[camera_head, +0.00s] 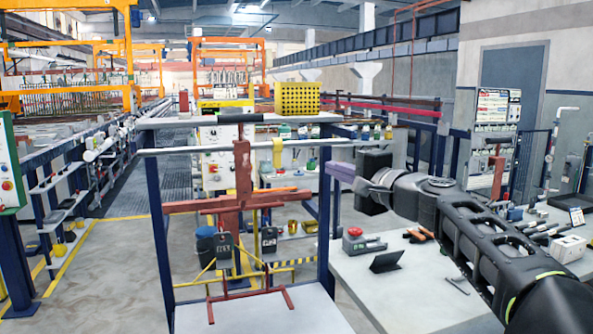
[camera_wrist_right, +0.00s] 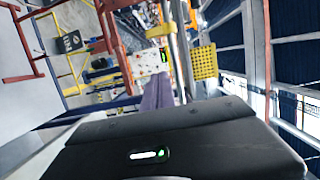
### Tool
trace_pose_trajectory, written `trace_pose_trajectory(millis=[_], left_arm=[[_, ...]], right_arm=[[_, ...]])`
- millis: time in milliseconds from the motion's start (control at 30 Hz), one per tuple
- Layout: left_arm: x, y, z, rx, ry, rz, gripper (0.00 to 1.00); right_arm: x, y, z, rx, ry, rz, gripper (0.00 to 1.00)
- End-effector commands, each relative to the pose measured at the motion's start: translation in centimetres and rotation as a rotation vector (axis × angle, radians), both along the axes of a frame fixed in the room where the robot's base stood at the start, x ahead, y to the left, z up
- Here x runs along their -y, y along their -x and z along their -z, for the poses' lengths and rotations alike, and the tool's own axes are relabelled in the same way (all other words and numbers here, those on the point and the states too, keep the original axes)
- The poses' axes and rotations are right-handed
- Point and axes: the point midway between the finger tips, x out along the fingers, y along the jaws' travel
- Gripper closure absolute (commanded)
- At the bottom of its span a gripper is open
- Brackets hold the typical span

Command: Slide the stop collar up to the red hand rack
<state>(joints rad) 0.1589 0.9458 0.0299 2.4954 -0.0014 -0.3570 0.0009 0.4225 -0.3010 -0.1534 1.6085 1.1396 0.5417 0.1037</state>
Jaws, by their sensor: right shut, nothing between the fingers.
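The red hand rack (camera_head: 243,180) hangs upright from the silver horizontal rail in the head view, with its black grip (camera_head: 240,118) above the rail. Part of the red rack also shows at the left of the right wrist view (camera_wrist_right: 117,45). A yellow collar (camera_head: 277,153), which looks like the stop collar, sits on the rail to the right of the rack, with a gap between them. My right gripper (camera_head: 335,169), with purple-grey fingers, is shut and empty, right of the collar and below the rail. Its fingers also show in the wrist view (camera_wrist_right: 158,92). My left gripper is out of view.
The silver rail (camera_head: 190,150) runs across a dark blue frame. A yellow perforated basket (camera_head: 297,98) stands behind the rail.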

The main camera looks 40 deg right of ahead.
Motion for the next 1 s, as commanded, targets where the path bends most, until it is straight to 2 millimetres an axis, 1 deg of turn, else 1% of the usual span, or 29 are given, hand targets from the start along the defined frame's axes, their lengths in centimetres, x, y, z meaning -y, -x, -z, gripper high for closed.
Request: trace_pose_trajectory(millis=[367, 467, 567, 667, 767, 1000], left_arm=[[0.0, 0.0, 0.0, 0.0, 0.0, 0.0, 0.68], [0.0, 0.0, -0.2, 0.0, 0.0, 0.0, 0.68], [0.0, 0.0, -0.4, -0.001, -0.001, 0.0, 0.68], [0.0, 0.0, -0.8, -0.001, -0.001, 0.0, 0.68], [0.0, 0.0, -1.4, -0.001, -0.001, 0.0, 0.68], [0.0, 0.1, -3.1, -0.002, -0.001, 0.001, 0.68]], right_arm=[[0.0, -0.1, 0.1, -0.002, -0.009, 0.001, 1.0], [0.0, -0.6, 0.1, -0.002, -0.009, 0.001, 1.0], [0.1, -1.4, 0.1, -0.003, -0.009, 0.001, 1.0], [0.2, -2.8, 0.0, -0.004, -0.008, 0.0, 1.0], [0.4, -4.6, 0.0, -0.005, -0.009, 0.0, 1.0], [0.8, -9.5, -0.1, -0.004, -0.008, 0.0, 1.0]])
